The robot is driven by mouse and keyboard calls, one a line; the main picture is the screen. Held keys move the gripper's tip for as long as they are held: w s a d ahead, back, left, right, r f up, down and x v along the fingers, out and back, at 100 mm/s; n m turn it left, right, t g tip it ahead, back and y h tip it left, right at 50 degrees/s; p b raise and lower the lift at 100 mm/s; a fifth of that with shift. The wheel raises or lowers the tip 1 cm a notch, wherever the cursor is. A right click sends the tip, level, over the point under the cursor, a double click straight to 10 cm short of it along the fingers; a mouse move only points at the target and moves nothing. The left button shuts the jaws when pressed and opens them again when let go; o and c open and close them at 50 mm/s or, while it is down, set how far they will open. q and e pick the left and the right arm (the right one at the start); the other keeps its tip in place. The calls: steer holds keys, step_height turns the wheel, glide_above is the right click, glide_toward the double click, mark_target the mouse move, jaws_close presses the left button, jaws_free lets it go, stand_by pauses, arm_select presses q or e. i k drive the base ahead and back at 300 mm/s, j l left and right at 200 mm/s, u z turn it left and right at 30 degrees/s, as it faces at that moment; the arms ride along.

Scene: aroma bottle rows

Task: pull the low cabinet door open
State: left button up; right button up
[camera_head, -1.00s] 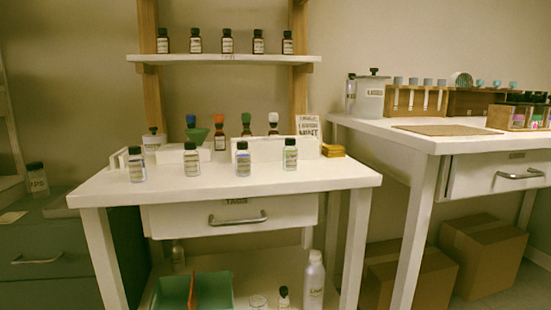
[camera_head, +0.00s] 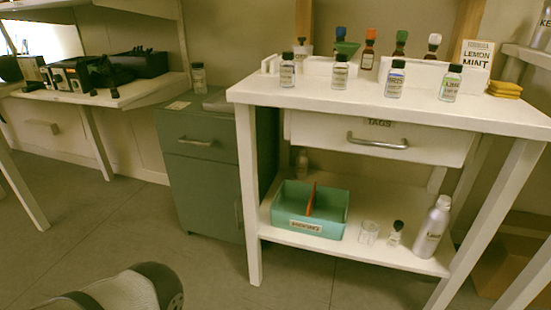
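The low cabinet (camera_head: 200,185) is grey-green and stands left of the white table. Its upper part is a drawer front with a horizontal metal handle (camera_head: 196,142). Below it is the cabinet door (camera_head: 200,195), which looks closed. A thin upright handle (camera_head: 239,213) shows near the door's right edge, close to the white table leg. A rounded light-grey part of my arm shows at the bottom left, in front of the cabinet and apart from it. Neither of my grippers can be seen.
The white table (camera_head: 300,95) bears several small bottles. Its lower shelf (camera_head: 290,236) holds a teal divided box (camera_head: 310,208), a glass, a small bottle and a silver bottle (camera_head: 432,228). A clear jar (camera_head: 198,76) stands on the cabinet. Open floor (camera_head: 110,225) lies left of the cabinet.

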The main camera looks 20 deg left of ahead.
mark_target(207, 194)
steer(key=i+j+u, duration=0.1)
steer(key=i+j, duration=0.35)
steer(key=i+j+u, duration=0.1)
steer(key=i+j, duration=0.3)
steer(key=i, duration=0.2)
steer(key=k+z, duration=0.15)
steer(key=i, duration=0.05)
